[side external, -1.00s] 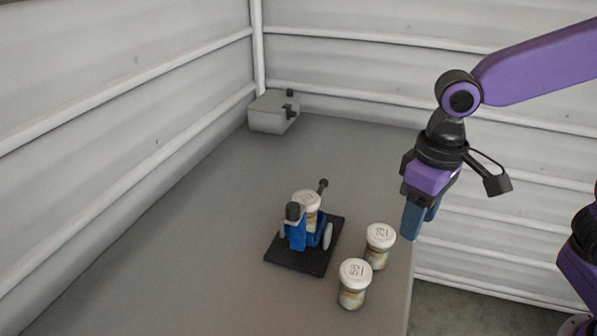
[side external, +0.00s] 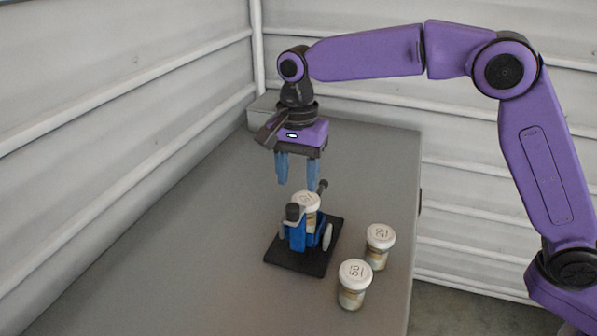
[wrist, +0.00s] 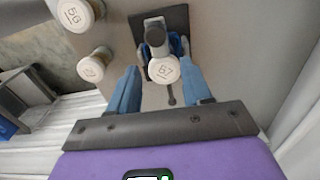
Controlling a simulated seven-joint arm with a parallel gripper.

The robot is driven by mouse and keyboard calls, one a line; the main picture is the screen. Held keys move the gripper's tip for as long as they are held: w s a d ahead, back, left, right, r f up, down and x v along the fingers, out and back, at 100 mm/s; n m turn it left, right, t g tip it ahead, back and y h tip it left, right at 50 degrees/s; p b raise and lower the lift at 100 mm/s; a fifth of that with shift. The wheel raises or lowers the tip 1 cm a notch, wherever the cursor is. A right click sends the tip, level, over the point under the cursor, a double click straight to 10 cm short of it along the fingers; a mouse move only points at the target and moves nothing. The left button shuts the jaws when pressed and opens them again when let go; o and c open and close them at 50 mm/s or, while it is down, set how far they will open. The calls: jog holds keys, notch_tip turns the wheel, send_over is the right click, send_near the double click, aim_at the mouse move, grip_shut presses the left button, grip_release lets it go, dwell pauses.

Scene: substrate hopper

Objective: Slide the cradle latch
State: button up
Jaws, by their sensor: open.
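The blue cradle (side external: 297,237) stands on a black base plate (side external: 299,262) on the table. A white-lidded jar (side external: 307,202) sits in it; its lid, which seems to read 67, also shows in the wrist view (wrist: 164,70). A black knob (side external: 293,211) is on the cradle's front and a dark rod with a knob (side external: 321,186) sticks out behind; I cannot tell which is the latch. My gripper (side external: 299,187) is open and empty, pointing down above and behind the cradle. In the wrist view the blue fingers (wrist: 162,88) flank the jar and rod, apart from them.
Two more white-lidded jars stand right of the cradle, one nearer (side external: 354,285) and one farther (side external: 378,247), close to the table's right edge. A grey box (side external: 262,108) is at the back corner, partly behind my arm. The left of the table is clear.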

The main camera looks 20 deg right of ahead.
aim_at(293, 206)
jog(key=shift+s+a, duration=0.9)
jog(key=shift+s+a+f, duration=0.1)
jog(key=shift+s+f, duration=0.05)
jog(key=shift+f, duration=2.35)
jog(key=c, duration=0.7)
